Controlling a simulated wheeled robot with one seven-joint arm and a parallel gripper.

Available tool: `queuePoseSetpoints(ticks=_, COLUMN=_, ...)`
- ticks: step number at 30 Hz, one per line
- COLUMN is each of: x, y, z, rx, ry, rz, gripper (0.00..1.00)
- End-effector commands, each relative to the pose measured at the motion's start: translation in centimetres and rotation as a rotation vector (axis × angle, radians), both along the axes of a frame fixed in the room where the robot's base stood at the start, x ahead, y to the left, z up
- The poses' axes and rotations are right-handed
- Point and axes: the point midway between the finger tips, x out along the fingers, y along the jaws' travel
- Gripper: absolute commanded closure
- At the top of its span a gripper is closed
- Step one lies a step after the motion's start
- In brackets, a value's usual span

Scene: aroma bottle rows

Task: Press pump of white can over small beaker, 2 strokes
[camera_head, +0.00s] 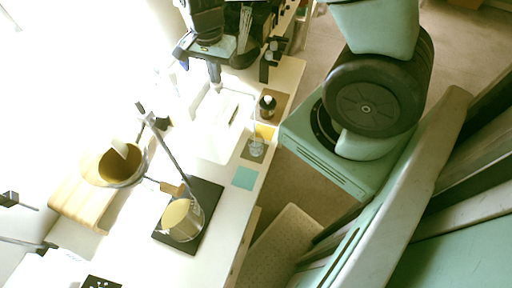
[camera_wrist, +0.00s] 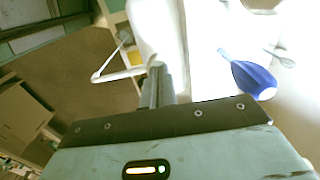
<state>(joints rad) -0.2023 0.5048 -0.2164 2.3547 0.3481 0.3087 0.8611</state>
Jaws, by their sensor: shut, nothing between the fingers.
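The white can (camera_head: 215,135) stands on the white table, its outline washed out by glare. Its thin pale spout (camera_head: 252,108) reaches right and bends down toward the small clear beaker (camera_head: 257,148). My gripper (camera_head: 216,86) is shut and empty, pointing down just above the can's top. In the wrist view the shut fingers (camera_wrist: 158,92) reach the white pump at the spout's root (camera_wrist: 135,71). The fingertips overlap the pump head there; I cannot tell whether they touch or press it. The beaker cannot be made out clearly in the wrist view.
A dark bottle (camera_head: 267,104) stands behind the beaker, near the table's right edge. A teal square (camera_head: 243,178) lies in front. A blue object (camera_wrist: 252,78) lies right of the fingers.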

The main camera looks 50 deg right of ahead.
Motion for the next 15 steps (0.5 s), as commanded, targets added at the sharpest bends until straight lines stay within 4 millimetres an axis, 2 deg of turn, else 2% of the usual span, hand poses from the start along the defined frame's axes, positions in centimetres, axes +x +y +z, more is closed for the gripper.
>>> queuePoseSetpoints(ticks=5, x=-0.04, y=0.00, z=-0.82, rx=0.001, ry=0.001, rz=-0.001, gripper=1.00)
queuePoseSetpoints(ticks=15, x=-0.06, y=0.01, z=-0.34, rx=0.000, ry=0.002, rz=0.000, gripper=1.00)
